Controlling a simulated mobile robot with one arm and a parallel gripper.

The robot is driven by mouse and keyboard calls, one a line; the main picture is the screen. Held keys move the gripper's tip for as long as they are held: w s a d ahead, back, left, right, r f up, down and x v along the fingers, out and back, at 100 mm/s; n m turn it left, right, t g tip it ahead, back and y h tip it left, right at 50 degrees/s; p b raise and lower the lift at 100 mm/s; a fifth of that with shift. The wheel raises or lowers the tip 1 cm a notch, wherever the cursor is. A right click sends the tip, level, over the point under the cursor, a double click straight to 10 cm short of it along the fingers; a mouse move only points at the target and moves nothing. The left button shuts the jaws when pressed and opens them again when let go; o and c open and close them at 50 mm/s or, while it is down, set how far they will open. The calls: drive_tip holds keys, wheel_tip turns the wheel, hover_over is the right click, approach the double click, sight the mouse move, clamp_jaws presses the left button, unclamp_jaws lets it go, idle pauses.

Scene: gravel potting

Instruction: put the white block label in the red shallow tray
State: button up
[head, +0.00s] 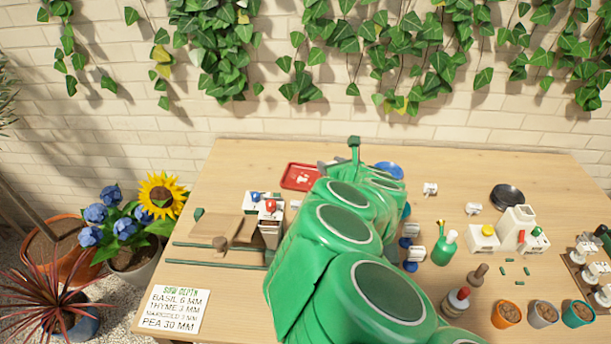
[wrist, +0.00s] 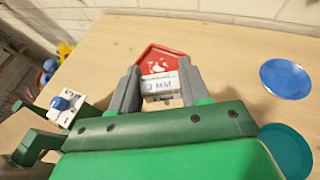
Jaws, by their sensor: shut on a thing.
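My gripper (wrist: 160,72) is shut on a white block label (wrist: 160,87) with "3 MM" written on it, one grey finger on each side. The red shallow tray (wrist: 166,52) shows just beyond the label in the wrist view, with white marks on its floor. The label overlaps the tray's near part in that view, and I cannot tell its height above it. In the head view the red tray (head: 287,184) lies at the back of the table, left of my arm. My green arm hides the held label there.
A blue saucer (wrist: 287,79) and a teal dish (wrist: 287,150) lie to the right in the wrist view. Another white block with a blue knob (wrist: 65,106) is at the left.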

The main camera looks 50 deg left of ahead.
drive_tip(key=s+a+n+g, duration=0.4)
drive_tip(key=s, duration=0.1)
drive_tip(key=y, duration=0.1)
hover_over(305, 181)
drive_tip(key=a, duration=0.2)
drive_tip(key=shift+d+f, duration=0.1)
drive_tip(key=shift+f, duration=6)
drive_tip(key=o, duration=1)
drive_tip(key=shift+f, duration=0.1)
drive_tip(key=shift+v, duration=6.05)
